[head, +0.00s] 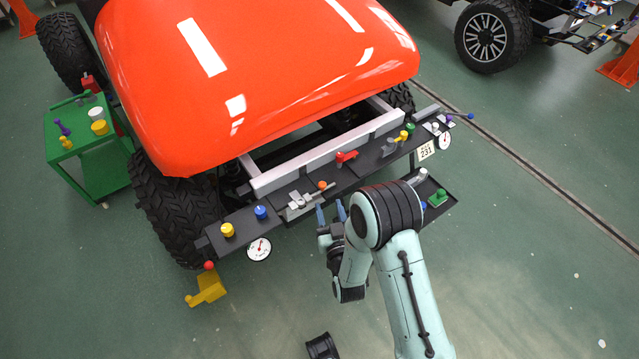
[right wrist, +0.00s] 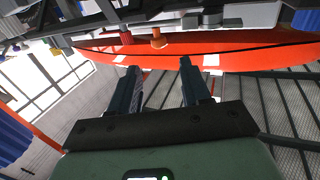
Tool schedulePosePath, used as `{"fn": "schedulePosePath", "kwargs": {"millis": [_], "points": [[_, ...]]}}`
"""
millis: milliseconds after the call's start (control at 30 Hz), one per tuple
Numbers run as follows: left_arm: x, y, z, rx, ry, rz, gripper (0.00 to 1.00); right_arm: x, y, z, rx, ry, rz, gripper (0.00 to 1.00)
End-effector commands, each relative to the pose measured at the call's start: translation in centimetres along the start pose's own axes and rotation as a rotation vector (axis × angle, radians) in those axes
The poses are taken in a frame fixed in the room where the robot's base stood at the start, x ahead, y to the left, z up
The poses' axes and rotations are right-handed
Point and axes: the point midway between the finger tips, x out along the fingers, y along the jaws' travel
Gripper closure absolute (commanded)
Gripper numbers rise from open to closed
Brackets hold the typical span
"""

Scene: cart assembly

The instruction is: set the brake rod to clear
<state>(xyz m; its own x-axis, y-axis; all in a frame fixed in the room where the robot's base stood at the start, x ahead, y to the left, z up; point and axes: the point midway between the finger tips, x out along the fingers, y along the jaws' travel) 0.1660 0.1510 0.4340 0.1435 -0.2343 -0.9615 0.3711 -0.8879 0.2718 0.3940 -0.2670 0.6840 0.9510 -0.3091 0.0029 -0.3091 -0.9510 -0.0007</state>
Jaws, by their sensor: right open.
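The front panel (head: 335,178) of the orange-bodied cart carries several small controls. A grey bolt-like rod in a bracket (head: 301,203) sits left of the panel's middle, with an orange knob (head: 322,185) by it. A thin rod with a blue tip (head: 470,116) sticks out at the panel's right end. I cannot tell for sure which is the brake rod. My right gripper (head: 331,213) is open and empty, just in front of the panel near the grey rod.
A red handle (head: 346,157), yellow knob (head: 227,229), blue knob (head: 261,212) and dial gauge (head: 259,249) are along the panel. A dark tray (head: 446,206) hangs at right. A yellow pedal-like part (head: 207,289) is at lower left. A green trolley (head: 102,160) stands left.

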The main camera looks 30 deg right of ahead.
Motion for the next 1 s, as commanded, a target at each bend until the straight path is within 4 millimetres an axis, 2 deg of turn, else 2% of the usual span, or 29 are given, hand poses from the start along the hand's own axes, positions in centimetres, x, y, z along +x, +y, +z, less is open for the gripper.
{"fn": "schedulePosePath", "kwargs": {"millis": [200,400,600,867,933,1000], "points": [[0.5,-0.2,-0.6,-0.002,0.016,-0.001,0.57,4.8,0.1,0.0,-0.002,0.004,0.001,0.53],[0.9,-0.3,-1.1,-0.003,0.032,-0.003,0.57,8.0,0.0,0.2,-0.002,-0.001,0.000,0.53],[1.0,-0.4,-1.4,-0.004,0.040,-0.003,0.57,9.3,0.0,0.1,-0.001,-0.002,0.000,0.53],[1.0,-0.4,-1.4,-0.004,0.041,-0.003,0.57,9.4,0.0,0.1,-0.001,-0.003,0.000,0.53],[1.0,-0.4,-1.4,-0.004,0.041,-0.003,0.57,9.4,0.0,0.1,-0.001,-0.003,0.000,0.69],[1.0,-0.4,-1.4,-0.004,0.041,-0.003,0.57,9.4,0.0,0.1,-0.001,-0.003,0.000,0.92]]}}
